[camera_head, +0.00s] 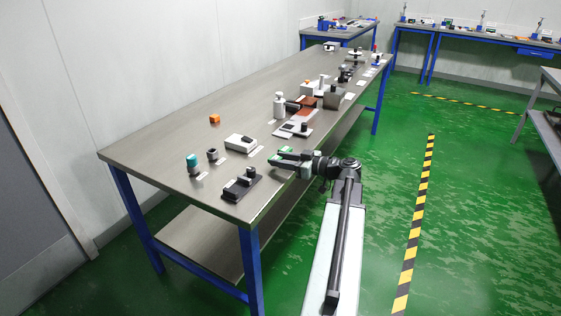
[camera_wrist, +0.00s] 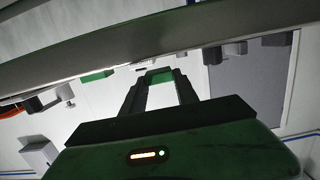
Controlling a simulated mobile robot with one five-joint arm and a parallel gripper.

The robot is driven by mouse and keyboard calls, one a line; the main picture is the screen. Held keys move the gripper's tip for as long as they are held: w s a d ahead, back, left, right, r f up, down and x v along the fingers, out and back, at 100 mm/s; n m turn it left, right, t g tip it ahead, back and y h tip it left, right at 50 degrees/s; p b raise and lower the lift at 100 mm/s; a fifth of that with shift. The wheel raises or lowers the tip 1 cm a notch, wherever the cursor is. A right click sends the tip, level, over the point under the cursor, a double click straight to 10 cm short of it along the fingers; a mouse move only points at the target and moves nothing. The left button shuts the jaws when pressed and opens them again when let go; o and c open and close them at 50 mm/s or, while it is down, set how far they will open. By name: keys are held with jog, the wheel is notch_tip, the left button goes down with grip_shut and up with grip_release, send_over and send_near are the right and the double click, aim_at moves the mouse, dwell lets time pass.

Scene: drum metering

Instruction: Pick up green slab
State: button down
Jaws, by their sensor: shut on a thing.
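The green slab (camera_wrist: 160,78) shows between the fingertips in the wrist view, at the far end of the two dark fingers. My gripper (camera_wrist: 159,82) is shut on it. In the head view my gripper (camera_head: 276,161) is at the front edge of the long workbench, fingers pointing left over the top. A small green patch (camera_head: 286,150) shows beside the fingers there; I cannot tell if it is the held slab. Whether the slab touches the bench is also unclear.
The workbench (camera_head: 160,143) holds a black fixture (camera_head: 242,185) near the gripper, a white box (camera_head: 240,143), a teal-topped cylinder (camera_head: 193,164), an orange cube (camera_head: 214,119) and a grey bottle (camera_head: 279,105).

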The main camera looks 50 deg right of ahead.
notch_tip(320, 180, up, 2)
jog(key=shift+r+p, duration=0.1)
jog(key=shift+p, duration=0.5)
jog(key=s, duration=1.6)
notch_tip(320, 180, up, 18)
jog(key=p, duration=1.8)
jog(key=shift+a, duration=0.2)
jog(key=shift+r, duration=0.1)
